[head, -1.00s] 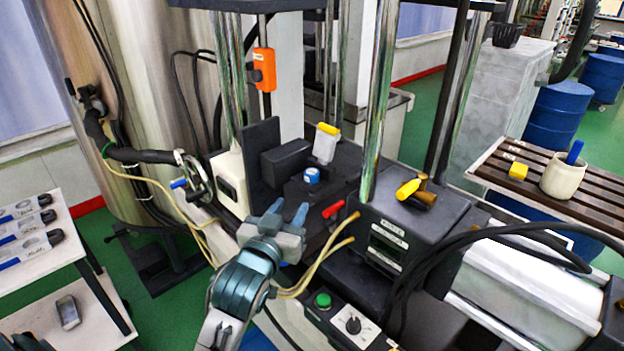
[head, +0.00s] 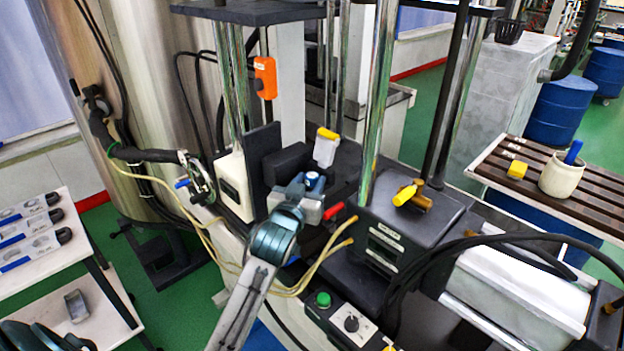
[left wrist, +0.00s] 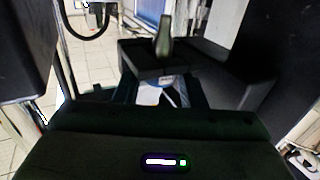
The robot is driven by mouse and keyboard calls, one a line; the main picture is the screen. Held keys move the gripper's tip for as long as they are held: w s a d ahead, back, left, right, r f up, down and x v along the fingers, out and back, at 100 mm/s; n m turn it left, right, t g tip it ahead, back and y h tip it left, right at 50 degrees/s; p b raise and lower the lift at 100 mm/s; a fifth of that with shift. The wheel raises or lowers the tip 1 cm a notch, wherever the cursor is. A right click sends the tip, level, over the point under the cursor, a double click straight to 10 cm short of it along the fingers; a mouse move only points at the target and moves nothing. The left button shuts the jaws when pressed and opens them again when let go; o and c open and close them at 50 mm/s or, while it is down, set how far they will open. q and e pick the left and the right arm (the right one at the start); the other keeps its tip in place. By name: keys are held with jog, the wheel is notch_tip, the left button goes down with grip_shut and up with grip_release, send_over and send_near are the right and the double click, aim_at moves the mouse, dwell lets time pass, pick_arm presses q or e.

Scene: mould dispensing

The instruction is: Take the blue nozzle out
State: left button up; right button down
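The blue nozzle (head: 312,179), a small piece with a blue cap and pale top, stands in the dark machine bed in the head view. My left gripper (head: 308,186) is right at it, with fingertips at either side. In the left wrist view, the nozzle (left wrist: 160,92) shows as a blue and white patch between the two dark fingers, which stand apart. My left gripper looks open. Its body hides the nozzle's lower part, and contact cannot be told.
A yellow-topped white nozzle (head: 326,147) stands just behind, beside a black block (head: 286,160). A red handle (head: 334,211) and chrome columns (head: 377,100) are close on the right. A slatted table (head: 550,180) with a white pot (head: 562,177) is at the right.

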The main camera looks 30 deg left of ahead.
pick_arm(q)
jog(key=c, duration=0.6)
jog(key=shift+c, duration=0.2)
